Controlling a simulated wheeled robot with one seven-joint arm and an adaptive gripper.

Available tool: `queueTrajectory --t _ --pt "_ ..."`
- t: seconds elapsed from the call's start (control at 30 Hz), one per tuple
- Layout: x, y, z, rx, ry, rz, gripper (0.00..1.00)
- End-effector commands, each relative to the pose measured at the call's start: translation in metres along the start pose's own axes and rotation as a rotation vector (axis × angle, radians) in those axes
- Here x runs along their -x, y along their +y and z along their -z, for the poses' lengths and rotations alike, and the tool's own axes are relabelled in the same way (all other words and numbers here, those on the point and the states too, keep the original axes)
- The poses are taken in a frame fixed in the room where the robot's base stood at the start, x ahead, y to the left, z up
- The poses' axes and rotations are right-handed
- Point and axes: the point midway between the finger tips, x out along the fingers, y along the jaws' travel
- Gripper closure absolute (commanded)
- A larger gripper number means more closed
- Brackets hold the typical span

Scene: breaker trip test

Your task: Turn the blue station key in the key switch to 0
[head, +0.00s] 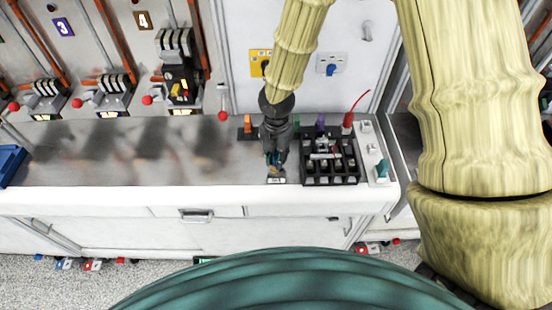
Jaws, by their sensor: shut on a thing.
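My gripper (276,158) points down at the bench's front edge, left of the black rack. It is shut on a small bluish thing, mostly hidden by the fingers. A small white piece (276,180) shows just below the fingertips; I cannot tell whether it is joined to the held thing. On the back wall, right of my arm, a white plate (339,60) carries a blue knob-like part (331,70), which looks like a key switch. My gripper is well below and in front of that plate. Its markings are too small to read.
The black rack (331,170) stands close right of my gripper, with a red lead (348,120) behind it. A teal-handled part (382,168) sits further right. A yellow plate (259,62) is partly behind my arm. The bench (130,150) is clear to the left.

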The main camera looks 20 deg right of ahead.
Motion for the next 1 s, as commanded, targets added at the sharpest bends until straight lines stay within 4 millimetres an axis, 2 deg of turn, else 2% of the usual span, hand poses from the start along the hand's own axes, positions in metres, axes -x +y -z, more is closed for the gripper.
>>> queueTrajectory --t 0.23,0.6,1.0 --pt "0.0001 -0.001 0.001 0.025 0.002 0.002 1.0" --pt "0.0 -0.001 0.0009 0.17 0.002 0.002 1.0" --pt "-0.0003 -0.0009 0.0008 0.185 0.002 0.001 1.0"
